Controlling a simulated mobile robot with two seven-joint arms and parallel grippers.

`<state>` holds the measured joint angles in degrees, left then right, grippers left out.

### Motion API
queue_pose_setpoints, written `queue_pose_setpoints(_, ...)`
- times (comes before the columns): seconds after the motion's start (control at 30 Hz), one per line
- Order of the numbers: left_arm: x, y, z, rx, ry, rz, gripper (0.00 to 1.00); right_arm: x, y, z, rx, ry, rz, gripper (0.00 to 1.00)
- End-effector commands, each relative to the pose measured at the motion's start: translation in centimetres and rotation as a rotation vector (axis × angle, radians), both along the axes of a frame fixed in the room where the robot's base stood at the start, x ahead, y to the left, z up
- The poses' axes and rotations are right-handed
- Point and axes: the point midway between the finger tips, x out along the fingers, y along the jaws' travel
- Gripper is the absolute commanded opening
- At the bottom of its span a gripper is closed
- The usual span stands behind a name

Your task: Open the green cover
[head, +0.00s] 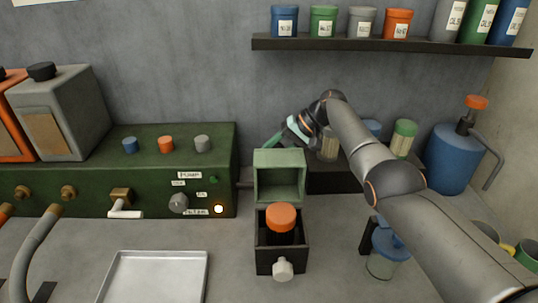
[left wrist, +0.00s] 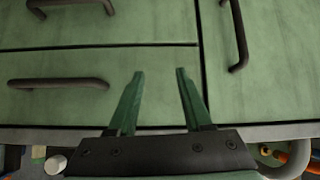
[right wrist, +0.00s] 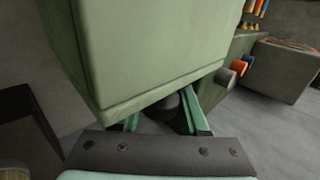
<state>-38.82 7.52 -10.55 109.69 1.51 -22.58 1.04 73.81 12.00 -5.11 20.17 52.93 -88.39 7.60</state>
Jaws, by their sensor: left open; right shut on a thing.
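The green cover (head: 279,172) stands raised at the back of a small black box (head: 268,262), its hollow inside facing the front. An orange-topped black button (head: 281,218) shows uncovered in the box. My right gripper (head: 274,141) is behind the cover, near its top. In the right wrist view the cover (right wrist: 150,50) fills the upper middle, and the right fingers (right wrist: 162,112) are on either side of a dark round knob at its edge. My left gripper (left wrist: 153,75) is open and empty in the left wrist view, in front of green drawers; it is outside the head view.
A green control panel (head: 100,185) with knobs and a lit lamp stands left of the box. A metal tray (head: 155,280) lies at the front left. A shelf (head: 390,46) with cans hangs above. A blue pump bottle (head: 452,160) stands at right.

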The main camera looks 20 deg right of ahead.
Motion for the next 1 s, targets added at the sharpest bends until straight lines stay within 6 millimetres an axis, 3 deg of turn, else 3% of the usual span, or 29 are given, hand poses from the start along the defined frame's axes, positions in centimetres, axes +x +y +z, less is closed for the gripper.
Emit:
queue_pose_setpoints(0.13,0.0,0.0,0.0,0.000,0.001,0.000,0.50,0.0,0.2,0.0,0.003,0.004,0.000,0.00)
queue_pose_setpoints(0.17,0.0,0.0,0.0,0.000,0.001,0.000,0.50,0.0,0.2,0.0,0.003,0.004,0.000,0.45)
queue_pose_setpoints(0.4,0.0,0.0,0.0,0.000,0.001,0.000,0.50,0.0,0.1,-0.1,0.002,0.003,0.001,0.72)
queue_pose_setpoints(0.73,-0.1,0.0,0.0,0.000,0.002,0.000,0.50,-0.1,-0.3,0.3,0.000,0.001,0.000,0.73)
queue_pose_setpoints(1.0,-0.1,0.0,0.1,0.000,0.002,0.000,0.50,-0.9,-3.6,3.6,-0.001,-0.003,-0.003,0.73)
